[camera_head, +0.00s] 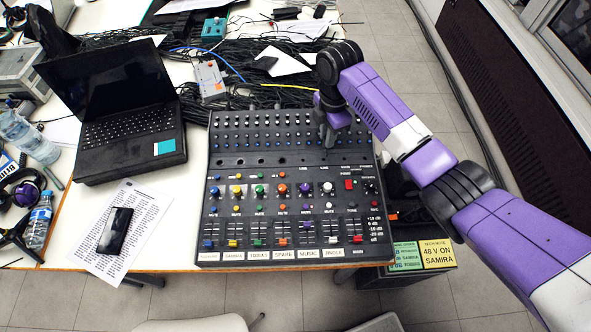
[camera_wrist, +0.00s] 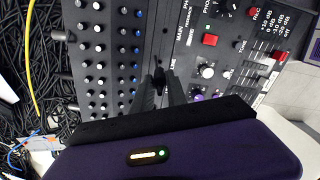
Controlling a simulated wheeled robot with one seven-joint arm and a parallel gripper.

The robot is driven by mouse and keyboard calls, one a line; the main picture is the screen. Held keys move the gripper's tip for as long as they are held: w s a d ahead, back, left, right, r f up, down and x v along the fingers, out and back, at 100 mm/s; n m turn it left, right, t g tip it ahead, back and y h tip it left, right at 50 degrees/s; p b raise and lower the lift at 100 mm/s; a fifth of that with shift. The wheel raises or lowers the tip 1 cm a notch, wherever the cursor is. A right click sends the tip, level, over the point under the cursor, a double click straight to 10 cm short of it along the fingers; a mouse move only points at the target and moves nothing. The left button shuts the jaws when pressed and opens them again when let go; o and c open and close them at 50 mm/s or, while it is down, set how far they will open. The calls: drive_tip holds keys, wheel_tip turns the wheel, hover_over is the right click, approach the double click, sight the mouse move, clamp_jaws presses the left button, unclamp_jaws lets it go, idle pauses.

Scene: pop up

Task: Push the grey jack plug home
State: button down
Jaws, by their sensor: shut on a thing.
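The black mixing desk (camera_head: 290,192) lies flat on the white table, with a row of jack sockets across it below the upper knobs. My gripper (camera_head: 328,143) reaches down over the right part of that row. In the wrist view my gripper (camera_wrist: 160,88) has its fingers close together, shut on a small dark plug (camera_wrist: 159,75) at the tips, near the LINE label. The plug is mostly hidden by the fingers and looks dark rather than clearly grey. I cannot tell how deep it sits in a socket. In the head view the gripper hides it.
Coloured knobs and faders fill the desk's lower half, with a red button (camera_wrist: 210,40) near my gripper. Black cables (camera_head: 270,95) pile up behind the desk. An open laptop (camera_head: 115,105) stands at left, a phone (camera_head: 115,230) on paper. A labelled case (camera_head: 410,270) stands front right.

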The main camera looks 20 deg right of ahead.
sight(325, 152)
drive_tip(key=shift+f, duration=0.1)
drive_tip(key=shift+f+b, duration=0.7)
drive_tip(key=shift+f, duration=0.8)
drive_tip(key=shift+p, duration=0.4)
drive_tip(key=shift+f+b, duration=1.15)
drive_tip(key=shift+f, duration=0.75)
drive_tip(key=c, duration=1.3)
unclamp_jaws()
drive_tip(key=shift+o, duration=0.2)
